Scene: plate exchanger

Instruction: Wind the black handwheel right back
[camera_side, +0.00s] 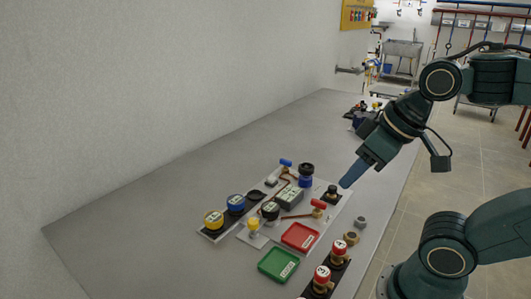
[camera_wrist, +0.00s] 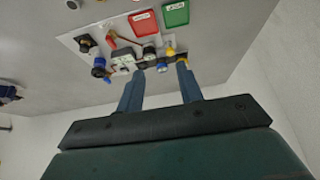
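Two black-topped fittings show on the pale panel (camera_side: 287,228); I cannot tell for sure which is the black handwheel. One is a black wheel on a blue body (camera_side: 306,169) at the panel's far end. The other is a small black knob on a dark base (camera_side: 332,191) at the right edge. In the wrist view the blue-bodied one (camera_wrist: 99,63) and the black knob (camera_wrist: 86,42) both lie left of the fingers. My gripper (camera_side: 346,184) is above the panel's right side in the side view. Its blue fingers (camera_wrist: 160,72) are apart, with nothing gripped.
A red tray (camera_side: 300,237) and a green tray (camera_side: 278,265) lie at the near side. Yellow and blue ring-topped fittings (camera_side: 213,219) stand left. Red-topped brass fittings (camera_side: 322,278) stand front right. Loose nuts (camera_side: 351,238) lie beside the panel. The bench's left part is clear.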

